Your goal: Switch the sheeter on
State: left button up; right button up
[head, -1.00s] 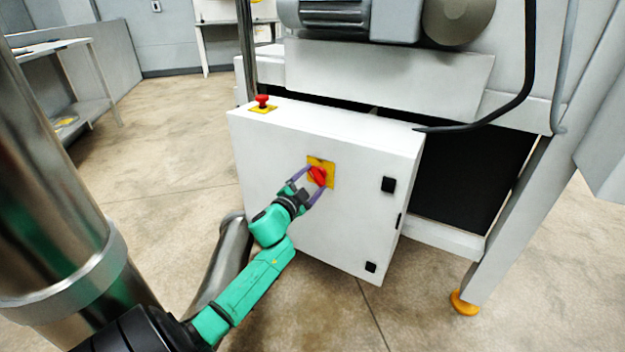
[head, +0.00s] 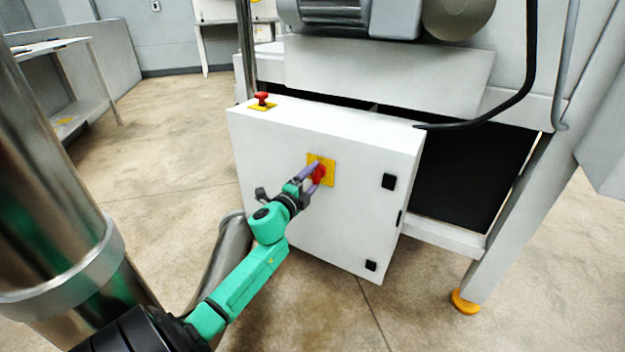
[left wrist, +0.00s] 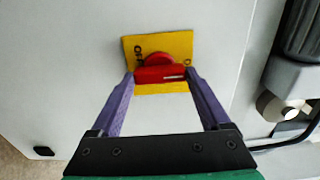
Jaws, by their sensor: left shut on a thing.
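The sheeter's red rotary switch (head: 319,174) sits on a yellow plate (head: 328,165) on the front door of the white control box (head: 350,210). My left gripper (head: 314,178) is at the switch, its purple fingers shut on the red handle from either side. In the left wrist view, the red switch (left wrist: 159,74) lies between the two fingertips (left wrist: 160,80). The yellow plate (left wrist: 176,42) shows dark lettering, partly hidden and tilted in the picture. My right gripper is not in view.
A red mushroom button (head: 262,98) on a yellow base stands on top of the box. Black latches (head: 388,182) are on the door's right side. A black cable (head: 490,118) runs behind. Open floor lies left of the box.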

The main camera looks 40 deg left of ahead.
pick_arm(q)
jog(key=shift+f, duration=0.1)
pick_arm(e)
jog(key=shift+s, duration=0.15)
pick_arm(q)
jog(key=o, duration=1.2)
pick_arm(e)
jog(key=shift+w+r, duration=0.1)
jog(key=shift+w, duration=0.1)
pick_arm(q)
jog(key=shift+s+d, duration=0.1)
jog(key=shift+s, duration=0.15)
jog(key=s, duration=0.4)
jog(key=s+d+p, duration=0.1)
jog(key=s, duration=0.4)
jog(key=s+d, duration=0.1)
jog(key=s, duration=0.4)
jog(key=shift+d+p, duration=0.2)
jog(key=shift+p, duration=0.15)
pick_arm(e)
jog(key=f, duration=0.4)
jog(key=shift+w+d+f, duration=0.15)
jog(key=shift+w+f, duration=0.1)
pick_arm(q)
jog(key=shift+w, duration=0.1)
